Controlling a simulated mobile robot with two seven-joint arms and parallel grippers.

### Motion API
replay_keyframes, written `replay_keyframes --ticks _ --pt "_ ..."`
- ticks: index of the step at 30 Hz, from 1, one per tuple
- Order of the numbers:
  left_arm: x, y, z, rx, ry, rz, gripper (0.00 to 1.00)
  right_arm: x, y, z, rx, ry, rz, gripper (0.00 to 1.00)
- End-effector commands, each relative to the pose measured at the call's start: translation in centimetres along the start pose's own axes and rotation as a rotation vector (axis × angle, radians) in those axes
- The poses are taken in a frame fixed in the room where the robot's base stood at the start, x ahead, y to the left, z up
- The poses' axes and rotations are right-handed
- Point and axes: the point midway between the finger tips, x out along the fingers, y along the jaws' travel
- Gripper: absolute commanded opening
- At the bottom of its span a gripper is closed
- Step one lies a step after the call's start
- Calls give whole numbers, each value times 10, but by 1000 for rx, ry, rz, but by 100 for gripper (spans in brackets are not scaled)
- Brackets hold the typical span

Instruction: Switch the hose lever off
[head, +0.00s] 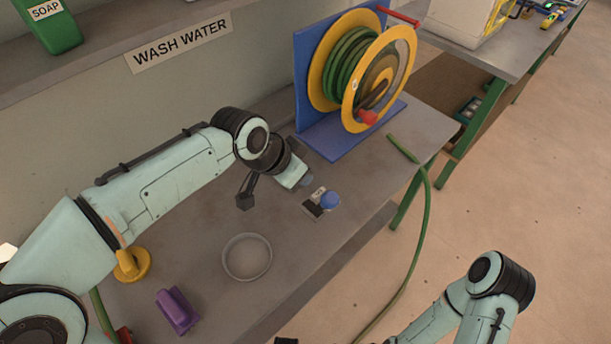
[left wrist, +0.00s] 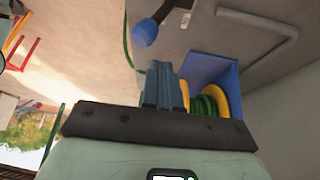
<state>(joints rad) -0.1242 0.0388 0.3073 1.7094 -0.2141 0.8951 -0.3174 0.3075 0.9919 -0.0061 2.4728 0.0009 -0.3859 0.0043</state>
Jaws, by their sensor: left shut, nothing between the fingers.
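The hose lever (head: 330,200) has a blue ball knob and sits by a small dark plate with a pale label on the grey bench, in front of the hose reel. In the left wrist view the blue knob (left wrist: 145,33) shows at the top, on a dark arm beside the pale label (left wrist: 185,20). My left gripper (head: 307,182) is shut and empty, just behind and left of the knob in the head view. Its closed fingers (left wrist: 163,88) appear apart from the knob in the left wrist view. My right gripper is out of view.
The yellow hose reel (head: 319,73) with green hose stands on a blue stand (head: 335,144) behind the lever. A green hose (head: 425,215) hangs past the right edge.

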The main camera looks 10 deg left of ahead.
Motion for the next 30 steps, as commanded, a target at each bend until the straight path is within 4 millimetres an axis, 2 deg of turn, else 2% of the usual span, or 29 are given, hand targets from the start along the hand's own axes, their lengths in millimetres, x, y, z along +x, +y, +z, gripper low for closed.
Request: replay_keyframes --ticks 3,9,30 --pt "-22 6 -1 -1 3 -2 0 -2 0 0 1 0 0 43" --pt "-39 12 0 -2 2 -2 0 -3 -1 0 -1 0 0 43" --pt "-42 12 0 -2 1 -3 0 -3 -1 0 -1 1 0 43"
